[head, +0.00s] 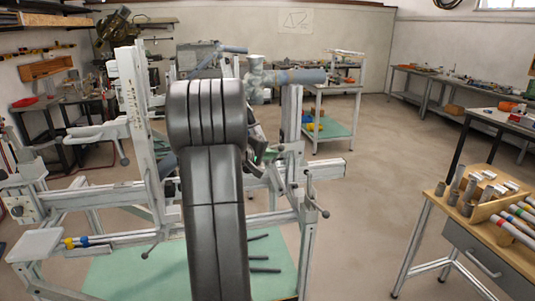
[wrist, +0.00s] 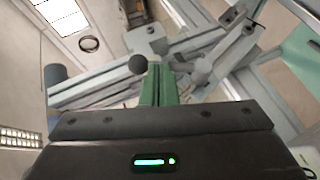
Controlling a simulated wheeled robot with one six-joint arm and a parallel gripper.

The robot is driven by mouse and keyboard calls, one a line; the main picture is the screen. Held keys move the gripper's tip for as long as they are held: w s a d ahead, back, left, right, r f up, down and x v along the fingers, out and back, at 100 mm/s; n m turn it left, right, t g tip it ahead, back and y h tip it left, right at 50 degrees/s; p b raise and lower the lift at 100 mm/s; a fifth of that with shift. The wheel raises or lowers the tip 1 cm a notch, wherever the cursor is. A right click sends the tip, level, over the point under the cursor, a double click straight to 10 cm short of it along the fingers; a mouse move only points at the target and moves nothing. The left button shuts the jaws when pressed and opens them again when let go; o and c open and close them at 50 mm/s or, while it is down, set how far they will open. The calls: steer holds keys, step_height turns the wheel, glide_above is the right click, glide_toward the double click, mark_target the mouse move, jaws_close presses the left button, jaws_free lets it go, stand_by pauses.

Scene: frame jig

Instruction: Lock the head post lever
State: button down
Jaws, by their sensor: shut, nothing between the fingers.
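The frame jig (head: 135,120) of pale metal beams stands in front of me in the head view. My dark arm covers its middle and hides my gripper there. In the wrist view my gripper (wrist: 158,72) shows as green fingers, shut and empty, pointing at the jig's beams. A dark round knob (wrist: 138,64) appears just left of the fingertips, and a grey rounded piece (wrist: 200,65) just right. I cannot tell whether the fingers touch either. Several levers hang on the jig, one at the lower right (head: 318,205). I cannot tell which is the head post lever.
A wooden-topped bench (head: 440,207) with tubes and metal cylinders stands at the right. A green mat (head: 110,275) lies under the jig. Blue-grey tubing (head: 300,76) sticks out right at the jig's top. The floor between jig and bench is clear.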

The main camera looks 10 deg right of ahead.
steer(key=shift+f, duration=0.1)
steer(key=d+b, duration=0.2)
steer(key=b, duration=0.5)
steer(key=shift+f+b, duration=0.1)
steer(key=shift+b, duration=0.3)
steer(key=shift+d, duration=0.15)
steer(key=shift+r, duration=0.25)
steer(key=s+a+r, duration=0.7)
steer(key=a+r, duration=0.1)
steer(key=shift+a+r+b, duration=0.15)
steer(key=shift+a+b, duration=0.15)
steer(key=shift+b, duration=0.15)
steer(key=shift+s+d, duration=0.1)
